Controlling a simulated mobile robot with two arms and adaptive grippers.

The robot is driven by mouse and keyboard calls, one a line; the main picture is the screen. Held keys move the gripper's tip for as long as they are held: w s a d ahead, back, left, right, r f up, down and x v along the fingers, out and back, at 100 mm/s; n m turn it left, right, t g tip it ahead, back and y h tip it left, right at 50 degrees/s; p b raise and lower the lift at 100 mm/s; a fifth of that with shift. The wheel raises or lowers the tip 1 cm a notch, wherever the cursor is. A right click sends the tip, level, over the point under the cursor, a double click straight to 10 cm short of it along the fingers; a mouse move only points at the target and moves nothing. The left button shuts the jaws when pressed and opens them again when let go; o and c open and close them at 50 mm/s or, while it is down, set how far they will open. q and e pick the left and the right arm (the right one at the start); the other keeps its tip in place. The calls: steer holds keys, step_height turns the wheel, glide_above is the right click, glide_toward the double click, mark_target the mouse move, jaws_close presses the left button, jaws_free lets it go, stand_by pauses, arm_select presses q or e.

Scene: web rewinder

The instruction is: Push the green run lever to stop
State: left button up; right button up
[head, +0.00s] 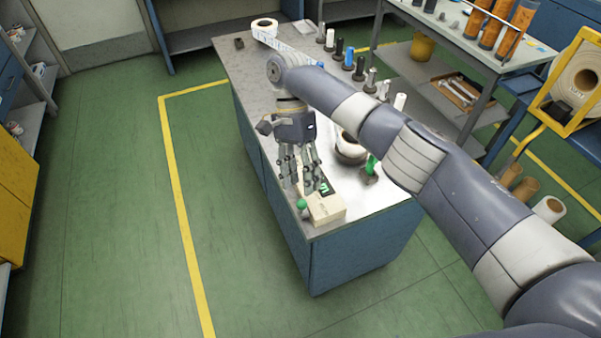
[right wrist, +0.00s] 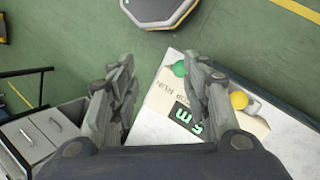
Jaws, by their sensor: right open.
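The green run lever knob (head: 302,204) stands at the left side of a small cream control box (head: 326,209) on the near end of the bench. In the right wrist view the green knob (right wrist: 179,69) shows beside the right finger, at the edge of the box (right wrist: 160,98) with its green-digit display (right wrist: 187,117). My right gripper (head: 305,187) points down, open and empty, just above and behind the box. I cannot tell whether a finger touches the knob. The lever's shaft is mostly hidden. My left gripper is not in view.
The bench top (head: 258,93) holds a white roll (head: 350,148), a row of spindles (head: 349,58) and a paper roll (head: 264,27). Green floor (head: 225,235) left of the bench is clear.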

steer(key=shift+r, duration=0.45)
